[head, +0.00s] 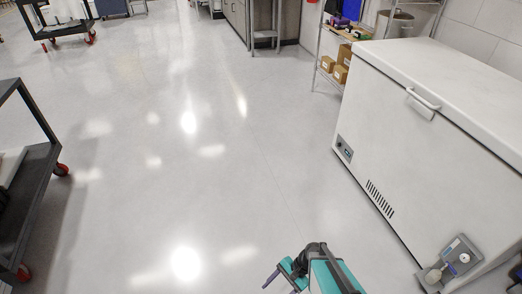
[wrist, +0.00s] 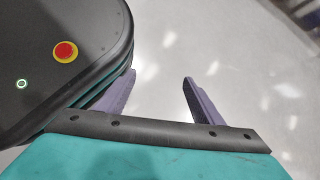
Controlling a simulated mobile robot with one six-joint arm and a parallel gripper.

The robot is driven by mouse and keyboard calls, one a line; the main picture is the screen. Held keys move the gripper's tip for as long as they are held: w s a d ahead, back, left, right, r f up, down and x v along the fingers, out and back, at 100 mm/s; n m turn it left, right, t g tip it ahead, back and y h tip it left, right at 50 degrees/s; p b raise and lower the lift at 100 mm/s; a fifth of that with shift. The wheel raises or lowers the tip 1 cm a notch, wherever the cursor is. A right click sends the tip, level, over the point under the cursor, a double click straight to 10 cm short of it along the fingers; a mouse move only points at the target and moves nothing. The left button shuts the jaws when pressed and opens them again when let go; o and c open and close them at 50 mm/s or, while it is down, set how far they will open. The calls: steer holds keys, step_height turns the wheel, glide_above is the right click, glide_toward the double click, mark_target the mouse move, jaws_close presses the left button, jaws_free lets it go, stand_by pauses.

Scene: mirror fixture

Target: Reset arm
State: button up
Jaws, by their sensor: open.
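My gripper (wrist: 158,88) shows in the wrist view with its two purple fingers spread apart. Nothing is between them; only pale floor shows there. My dark base, with a red stop button on a yellow ring, fills the upper left of the wrist view, close beside the left finger. In the head view my teal arm is at the bottom edge, right of the middle, and a purple fingertip of my gripper (head: 270,279) points down and left over the floor. The other finger is mostly hidden there.
A white chest freezer (head: 400,140) stands at the right. A dark cart (head: 38,165) with red wheels is at the left edge. Another cart (head: 65,28) is at the far left. A wire shelf with cardboard boxes (head: 340,72) stands behind the freezer. The floor (head: 190,150) between is clear.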

steer(key=s+d+r+n+g+h, duration=0.1)
steer(key=s+d+r+n+h, duration=0.1)
steer(key=s+d+n+h, duration=0.4)
steer(key=s+d+n, duration=0.2)
steer(key=d+n, duration=0.1)
steer(key=d, duration=0.2)
steer(key=shift+s+d+n+g+h+p, duration=0.15)
steer(key=shift+d+n+g+h+p, duration=0.15)
steer(key=shift+n+g+h, duration=0.1)
steer(key=shift+c, duration=0.2)
steer(key=c, duration=0.7)
